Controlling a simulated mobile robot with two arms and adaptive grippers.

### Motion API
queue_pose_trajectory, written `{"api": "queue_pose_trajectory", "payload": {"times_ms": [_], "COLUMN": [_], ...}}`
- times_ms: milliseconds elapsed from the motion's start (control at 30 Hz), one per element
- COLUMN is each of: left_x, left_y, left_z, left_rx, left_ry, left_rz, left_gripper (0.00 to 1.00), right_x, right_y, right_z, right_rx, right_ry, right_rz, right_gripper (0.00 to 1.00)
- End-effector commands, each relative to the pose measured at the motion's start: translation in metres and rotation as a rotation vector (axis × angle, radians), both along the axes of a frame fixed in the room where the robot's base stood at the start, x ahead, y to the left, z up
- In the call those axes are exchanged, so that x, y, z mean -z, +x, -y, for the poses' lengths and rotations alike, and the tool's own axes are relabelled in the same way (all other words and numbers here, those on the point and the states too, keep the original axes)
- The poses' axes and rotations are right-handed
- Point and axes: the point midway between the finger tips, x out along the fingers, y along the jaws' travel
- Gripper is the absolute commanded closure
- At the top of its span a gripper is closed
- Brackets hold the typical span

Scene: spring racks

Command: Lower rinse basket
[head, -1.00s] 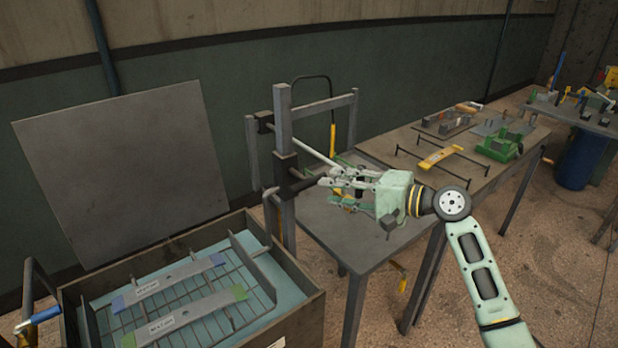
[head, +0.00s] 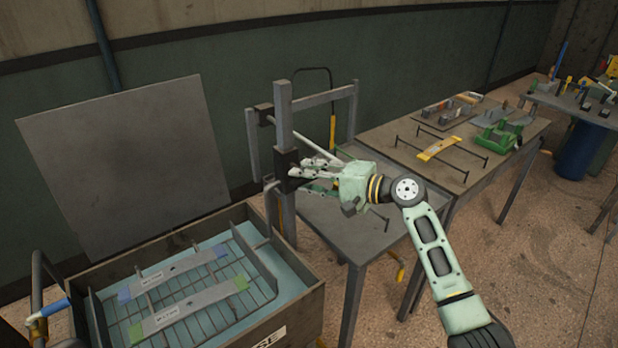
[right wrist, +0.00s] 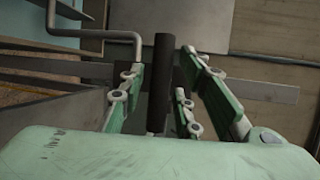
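The wire rinse basket (head: 208,312) sits inside the open dark tank (head: 300,301), over pale blue liquid. It carries two grey leaf springs with labels, one with blue ends (head: 166,273) and one with green ends (head: 190,308). Beside the tank stands a grey post with a dark sliding block (head: 287,163). My right gripper (head: 308,174) is at this block and hides part of it. In the right wrist view a dark bar handle (right wrist: 161,85) stands between my spread fingers, with gaps on both sides. My left gripper is not in view.
A grey lid panel (head: 125,165) stands upright behind the tank. A metal table (head: 335,235) is right of the post, under my right arm. A further workbench (head: 395,155) holds a yellow spring (head: 438,149) and a green tool (head: 497,136). A blue-handled lever (head: 50,309) is at lower left.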

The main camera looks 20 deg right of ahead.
Motion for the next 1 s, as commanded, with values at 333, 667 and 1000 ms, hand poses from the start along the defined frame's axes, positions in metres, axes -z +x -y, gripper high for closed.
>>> {"api": "queue_pose_trajectory", "payload": {"times_ms": [333,667,1000], "left_x": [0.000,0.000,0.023], "left_y": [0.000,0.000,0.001], "left_z": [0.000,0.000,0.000], "left_rx": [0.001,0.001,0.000], "left_ry": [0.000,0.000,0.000], "left_rz": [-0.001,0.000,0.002], "left_gripper": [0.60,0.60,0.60], "right_x": [0.001,0.001,0.034], "right_y": [0.000,-0.001,-0.001], "right_z": [0.000,0.000,-0.001], "right_rx": [0.000,-0.001,-0.003], "right_ry": [0.000,-0.001,-0.005], "right_rz": [-0.001,-0.003,-0.009], "right_gripper": [1.00,1.00,1.00]}}
